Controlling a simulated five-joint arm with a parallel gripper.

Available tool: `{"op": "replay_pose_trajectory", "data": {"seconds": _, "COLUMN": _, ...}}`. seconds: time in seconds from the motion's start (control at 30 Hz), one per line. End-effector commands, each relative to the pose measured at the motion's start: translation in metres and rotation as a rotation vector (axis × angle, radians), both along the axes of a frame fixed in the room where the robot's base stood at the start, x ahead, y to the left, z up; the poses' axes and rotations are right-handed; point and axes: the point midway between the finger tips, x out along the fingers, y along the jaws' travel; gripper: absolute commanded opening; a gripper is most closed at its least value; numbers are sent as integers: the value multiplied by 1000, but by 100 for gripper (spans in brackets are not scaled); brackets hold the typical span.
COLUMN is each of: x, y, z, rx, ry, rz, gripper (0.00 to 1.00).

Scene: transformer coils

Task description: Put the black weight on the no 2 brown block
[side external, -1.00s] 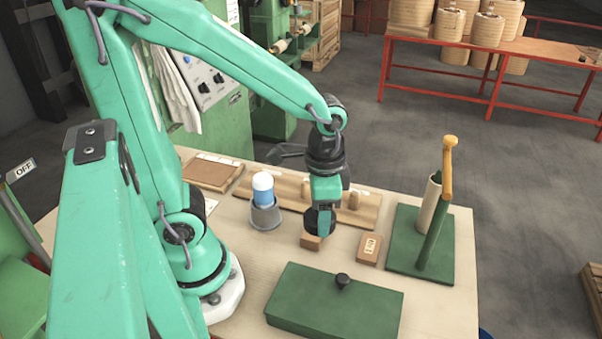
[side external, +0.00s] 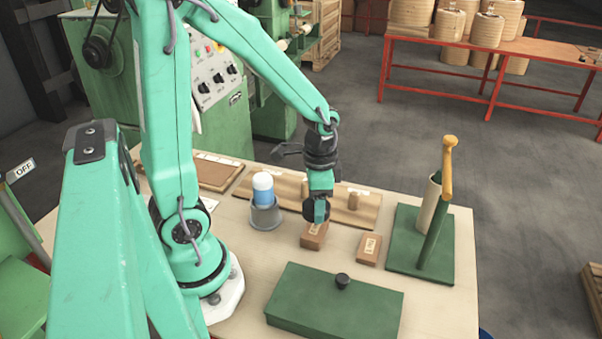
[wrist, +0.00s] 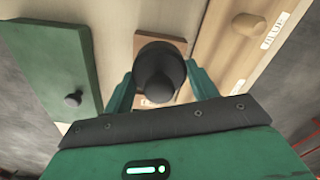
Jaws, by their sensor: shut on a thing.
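My gripper (side external: 319,207) is shut on the black weight (side external: 309,211) and holds it just above a brown block (side external: 314,237). In the wrist view the round black weight (wrist: 159,75) with its knob sits between the two green fingers. It covers the middle of the brown block (wrist: 154,43) and most of its label. A second brown block (side external: 369,249) with a pale label lies to the right on the table. Its label is too small to read surely.
A green lidded box (side external: 335,303) with a black knob lies in front. A green stand (side external: 437,225) with an orange-topped lever is at right. A grey cup (side external: 266,217) with a blue and white cylinder stands at left. A wooden board (side external: 365,209) lies behind.

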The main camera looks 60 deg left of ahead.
Motion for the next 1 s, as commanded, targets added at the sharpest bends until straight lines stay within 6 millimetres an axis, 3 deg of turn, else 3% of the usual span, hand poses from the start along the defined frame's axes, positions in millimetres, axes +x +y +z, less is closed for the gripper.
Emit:
{"op": "replay_pose_trajectory", "data": {"seconds": 0.6, "x": 0, "y": 0, "z": -38, "rx": 0, "ry": -1, "rz": 0, "gripper": 10}}
{"op": "replay_pose_trajectory", "data": {"seconds": 1.0, "x": 0, "y": 0, "z": -41, "rx": 1, "ry": -1, "rz": 0, "gripper": 10}}
